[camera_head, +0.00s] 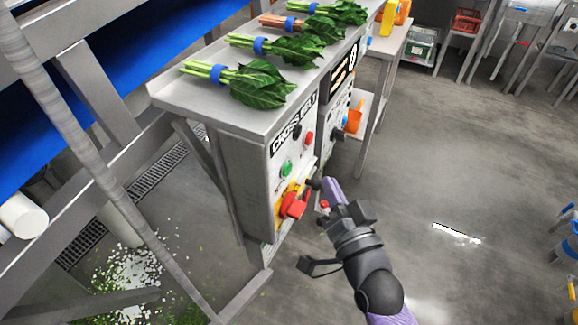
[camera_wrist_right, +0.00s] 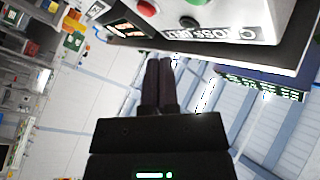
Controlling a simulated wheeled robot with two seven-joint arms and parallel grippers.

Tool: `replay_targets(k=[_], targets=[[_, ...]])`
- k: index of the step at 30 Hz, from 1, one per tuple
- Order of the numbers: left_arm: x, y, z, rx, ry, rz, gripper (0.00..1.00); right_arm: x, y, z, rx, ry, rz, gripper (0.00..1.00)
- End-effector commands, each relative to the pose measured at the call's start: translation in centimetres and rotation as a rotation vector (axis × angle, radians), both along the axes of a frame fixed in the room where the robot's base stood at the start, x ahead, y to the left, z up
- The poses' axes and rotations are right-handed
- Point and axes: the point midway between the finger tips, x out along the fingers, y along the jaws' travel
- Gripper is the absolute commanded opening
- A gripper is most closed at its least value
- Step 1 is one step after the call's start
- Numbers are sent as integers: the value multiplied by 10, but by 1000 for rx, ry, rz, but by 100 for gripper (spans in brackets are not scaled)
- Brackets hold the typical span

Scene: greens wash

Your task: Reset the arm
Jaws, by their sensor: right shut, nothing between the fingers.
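My right gripper (camera_head: 318,190) is in front of the lower part of the control cabinet (camera_head: 244,178) labelled CROSS BELT. Its fingers are shut and hold nothing; they also show in the wrist view (camera_wrist_right: 158,84), side by side. The fingertips are close to a red knob on a yellow base (camera_head: 294,204); I cannot tell whether they touch it. A green button (camera_head: 286,168) and a red button (camera_head: 308,138) sit higher on the panel. The wrist view shows the panel's label (camera_wrist_right: 205,32) at the top. My left gripper is not in view.
Several bunches of greens with blue bands (camera_head: 262,82) lie on the steel top (camera_head: 172,92). A blue conveyor belt (camera_head: 135,45) runs behind at the left, with a slanted steel post (camera_head: 85,155). Another table (camera_head: 388,45) stands beyond the cabinet.

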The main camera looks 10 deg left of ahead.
Motion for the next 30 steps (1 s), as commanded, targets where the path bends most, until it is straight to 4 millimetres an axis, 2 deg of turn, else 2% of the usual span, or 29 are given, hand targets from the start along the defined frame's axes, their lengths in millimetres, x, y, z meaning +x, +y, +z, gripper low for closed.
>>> replay_targets(k=[15,16,17,19,20,21,23,24,26,27,29,30], targets=[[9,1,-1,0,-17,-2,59,0,0,0,-1,0,0,0],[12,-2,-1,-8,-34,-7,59,0,-1,-6,-12,12,-4,0],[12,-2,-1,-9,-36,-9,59,0,-3,-19,-38,39,-11,0],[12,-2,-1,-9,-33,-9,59,-3,-13,-67,-136,140,-37,0],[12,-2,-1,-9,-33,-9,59,-8,-20,-95,-193,199,-47,0],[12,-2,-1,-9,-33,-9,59,-19,-30,-135,-278,287,-58,0],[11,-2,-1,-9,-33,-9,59,-43,-49,-194,-405,423,-63,0],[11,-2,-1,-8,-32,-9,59,-63,-62,-229,-486,510,-60,0],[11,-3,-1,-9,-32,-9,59,-101,-83,-278,-603,644,-43,0],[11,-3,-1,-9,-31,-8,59,-131,-97,-306,-678,732,-26,0],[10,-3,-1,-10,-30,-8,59,-180,-119,-343,-784,866,11,0],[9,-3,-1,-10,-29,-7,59,-215,-133,-363,-850,954,44,0]])
